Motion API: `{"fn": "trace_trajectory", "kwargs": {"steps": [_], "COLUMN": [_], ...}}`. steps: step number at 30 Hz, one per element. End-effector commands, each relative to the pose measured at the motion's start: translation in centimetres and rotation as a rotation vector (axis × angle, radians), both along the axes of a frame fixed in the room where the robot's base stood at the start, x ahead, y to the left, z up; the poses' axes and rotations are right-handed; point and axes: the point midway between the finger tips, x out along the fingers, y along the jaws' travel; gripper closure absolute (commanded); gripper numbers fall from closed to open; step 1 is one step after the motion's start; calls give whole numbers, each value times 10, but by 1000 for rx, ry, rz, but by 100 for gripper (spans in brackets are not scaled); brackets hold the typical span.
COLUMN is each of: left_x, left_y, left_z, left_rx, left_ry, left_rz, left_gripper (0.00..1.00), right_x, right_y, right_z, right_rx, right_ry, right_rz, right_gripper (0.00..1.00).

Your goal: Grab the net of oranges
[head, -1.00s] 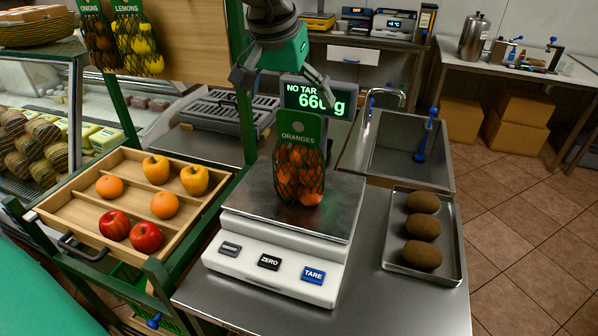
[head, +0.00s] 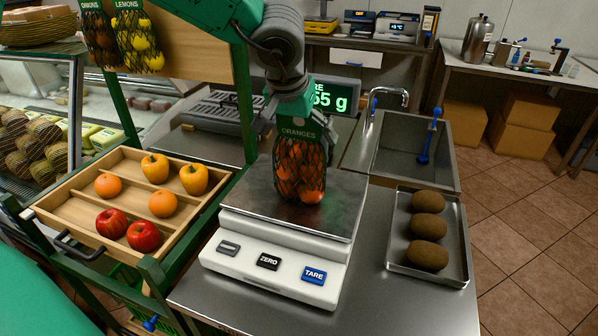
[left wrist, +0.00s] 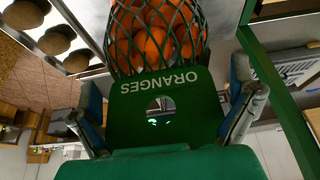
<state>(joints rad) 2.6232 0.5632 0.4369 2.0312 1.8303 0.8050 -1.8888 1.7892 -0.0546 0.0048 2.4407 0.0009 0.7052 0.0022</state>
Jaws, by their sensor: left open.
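The net of oranges (head: 300,172) stands upright on the steel pan of the scale (head: 258,200), with its green header card at the top. In the left wrist view, the net (left wrist: 157,35) and its card (left wrist: 160,100) appear upside down, and the card has a hole. My left gripper (head: 298,128) is above the net, its fingers around the card. In the left wrist view, the open fingers of my left gripper (left wrist: 163,112) are on either side of the card, with gaps showing. My right gripper is not in view.
A wooden tray (head: 75,195) with fruit is left of the scale. A metal tray (head: 456,235) with several brown, rough items is on the right. A sink (head: 405,150) and the scale's display (head: 335,97) are behind. Nets of onions and lemons (head: 135,40) hang at upper left.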

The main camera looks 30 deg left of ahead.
Motion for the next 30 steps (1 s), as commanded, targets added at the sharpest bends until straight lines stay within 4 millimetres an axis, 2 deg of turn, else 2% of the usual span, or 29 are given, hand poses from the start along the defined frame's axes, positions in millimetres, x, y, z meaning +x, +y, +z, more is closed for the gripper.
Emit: {"fn": "trace_trajectory", "kwargs": {"steps": [2, 8, 21, 25, 30], "left_x": [0, 0, 1, 1, 1], "left_y": [0, 1, 0, 0, 0], "left_z": [1, 0, 6, 22, 56], "left_rx": [0, -1, -2, -3, -4], "left_ry": [0, 1, -5, -7, -8], "left_rz": [0, 0, 0, 3, 1], "left_gripper": [0, 67, 69, 69, 69], "right_x": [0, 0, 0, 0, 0], "right_y": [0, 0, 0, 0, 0], "right_z": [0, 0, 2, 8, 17], "right_rx": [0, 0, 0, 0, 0], "right_ry": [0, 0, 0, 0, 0], "right_rz": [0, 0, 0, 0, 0], "right_gripper": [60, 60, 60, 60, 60]}}
